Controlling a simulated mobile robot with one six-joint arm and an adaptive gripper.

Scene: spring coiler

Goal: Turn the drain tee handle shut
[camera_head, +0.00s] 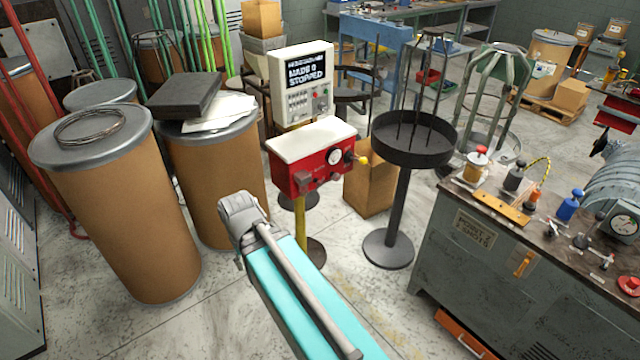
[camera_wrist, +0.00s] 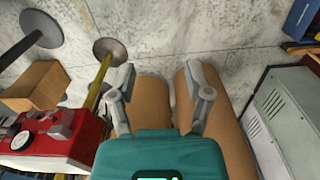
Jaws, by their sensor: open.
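The drain tee handle cannot be picked out for certain. Small metal fittings with tee-shaped handles (camera_head: 580,241) stand on the grey bench (camera_head: 450,262) at the right in the head view, in front of a ribbed grey cylinder (camera_head: 612,190) with a round gauge (camera_head: 624,224). Which of them is the drain tee, and how its handle is turned, is too small to tell. My gripper (camera_wrist: 158,72) shows in the wrist view, open and empty, with its fingers apart above floor and drums. It is far from the bench. The head view does not show its fingers clearly.
A red box (camera_head: 312,168) on a yellow post stands left of centre, with a display panel (camera_head: 302,82) behind it. Fibre drums (camera_head: 125,205) crowd the left. Floor between stand and bench is clear.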

